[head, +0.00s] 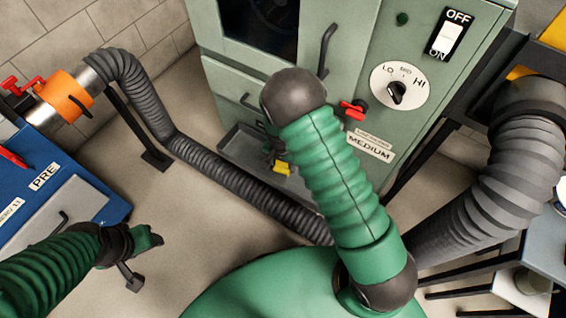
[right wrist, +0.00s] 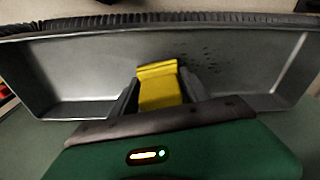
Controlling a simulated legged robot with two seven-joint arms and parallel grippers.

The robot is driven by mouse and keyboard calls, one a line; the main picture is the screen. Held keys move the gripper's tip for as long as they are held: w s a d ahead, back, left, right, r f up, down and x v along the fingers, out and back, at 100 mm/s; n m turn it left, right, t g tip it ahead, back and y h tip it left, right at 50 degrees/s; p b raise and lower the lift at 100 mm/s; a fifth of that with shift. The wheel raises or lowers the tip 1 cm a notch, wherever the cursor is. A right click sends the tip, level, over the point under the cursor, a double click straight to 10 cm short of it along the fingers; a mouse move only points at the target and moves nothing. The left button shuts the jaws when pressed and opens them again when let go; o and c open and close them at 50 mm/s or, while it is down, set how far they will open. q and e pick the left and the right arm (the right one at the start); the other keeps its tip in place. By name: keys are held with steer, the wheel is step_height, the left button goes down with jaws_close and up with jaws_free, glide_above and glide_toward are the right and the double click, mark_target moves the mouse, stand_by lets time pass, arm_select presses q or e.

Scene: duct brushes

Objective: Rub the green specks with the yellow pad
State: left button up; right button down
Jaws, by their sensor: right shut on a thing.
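My right gripper (right wrist: 157,92) is shut on the yellow pad (right wrist: 158,85). In the head view the pad (head: 282,168) shows as a small yellow patch by the grey tray (head: 233,139) on the front of the green cabinet, partly hidden by my right arm. In the right wrist view the pad is over the inside of the tray (right wrist: 75,75). Small specks (right wrist: 205,53) lie on the tray right of the pad; they look dark, and I cannot make out green. I cannot tell whether the pad touches the tray. My left gripper (head: 155,237) is at lower left, its jaws unclear.
The green cabinet (head: 225,85) has a dial (head: 398,92) and an OFF/ON switch (head: 449,33). A grey corrugated hose (head: 230,167) runs across the floor before the tray. A blue machine (head: 85,190) stands left, and a wide hose (head: 490,190) rises at right.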

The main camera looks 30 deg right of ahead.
steer(key=shift+f+b, duration=0.4)
steer(key=shift+f, duration=0.5)
